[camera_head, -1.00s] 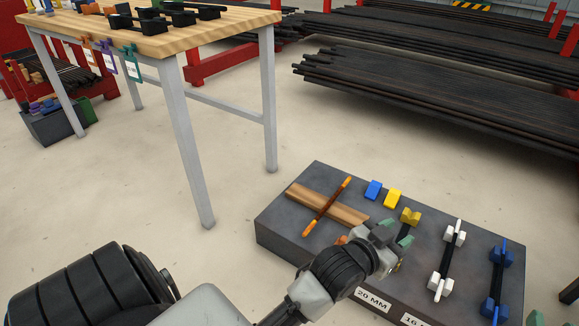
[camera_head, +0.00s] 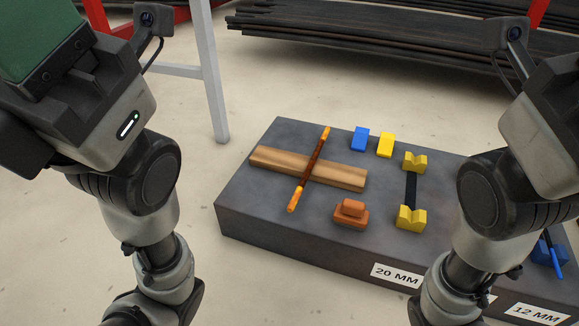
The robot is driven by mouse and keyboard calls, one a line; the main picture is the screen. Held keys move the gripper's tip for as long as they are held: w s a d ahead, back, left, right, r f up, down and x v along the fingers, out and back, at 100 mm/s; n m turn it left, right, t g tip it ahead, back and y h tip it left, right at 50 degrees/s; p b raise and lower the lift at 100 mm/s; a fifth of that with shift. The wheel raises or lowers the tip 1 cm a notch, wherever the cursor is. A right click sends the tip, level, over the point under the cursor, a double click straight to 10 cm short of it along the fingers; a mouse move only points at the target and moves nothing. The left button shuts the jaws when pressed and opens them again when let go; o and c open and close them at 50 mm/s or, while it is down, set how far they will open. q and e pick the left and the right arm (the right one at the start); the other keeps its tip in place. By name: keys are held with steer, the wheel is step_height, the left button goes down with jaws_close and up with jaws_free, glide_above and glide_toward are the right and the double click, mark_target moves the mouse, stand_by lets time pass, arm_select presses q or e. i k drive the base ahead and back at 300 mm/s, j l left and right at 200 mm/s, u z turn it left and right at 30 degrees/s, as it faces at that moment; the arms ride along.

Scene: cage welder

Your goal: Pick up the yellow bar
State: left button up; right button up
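A thin bar (camera_head: 308,180) with a rusty brown middle and orange-yellow ends lies slantwise across a wooden strip (camera_head: 265,158) on a dark grey block (camera_head: 245,215). A small plain yellow block (camera_head: 386,146) lies behind, beside a blue block (camera_head: 360,139). Two yellow notched supports, one at the back (camera_head: 414,163) and one in front (camera_head: 411,217), stand on a dark strip (camera_head: 411,190); no bar rests across them. My arms rise at both sides of the head view, apart from these things. The fingers of both grippers are outside the frame, so their opening is hidden.
An orange-brown stepped piece (camera_head: 350,214) stands near the block's front. My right arm covers much of its right side; a blue support (camera_head: 550,258) shows there. A grey table leg (camera_head: 211,80) stands behind left. Dark bars (camera_head: 380,40) lie stacked behind.

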mark_target(293, 201)
steer(key=i+l+u, duration=0.2)
steer(key=u, duration=0.15)
steer(key=i+l+u, duration=0.5)
steer(key=u, duration=0.25)
steer(key=l, duration=0.1)
